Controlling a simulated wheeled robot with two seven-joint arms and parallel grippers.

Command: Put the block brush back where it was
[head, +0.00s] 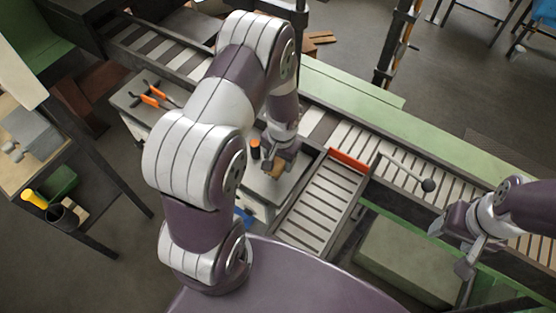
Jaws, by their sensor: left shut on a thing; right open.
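My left gripper (282,159) is shut on the block brush (275,170), a small tan-brown block, over the right part of the grey bench top (258,190). I cannot tell whether the brush touches the top; its bristles are hidden. My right gripper (468,253) is open and empty at the right, beside the roller conveyor. My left arm hides the middle of the bench top.
Orange-handled tongs (154,97) lie on the bench top's left part. A dark orange-topped cylinder (255,149) stands near the brush. The roller conveyor (345,136) runs behind; a short roller branch (318,205) with an orange bar (349,160) lies right. A lever (408,172) sticks out over the rollers.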

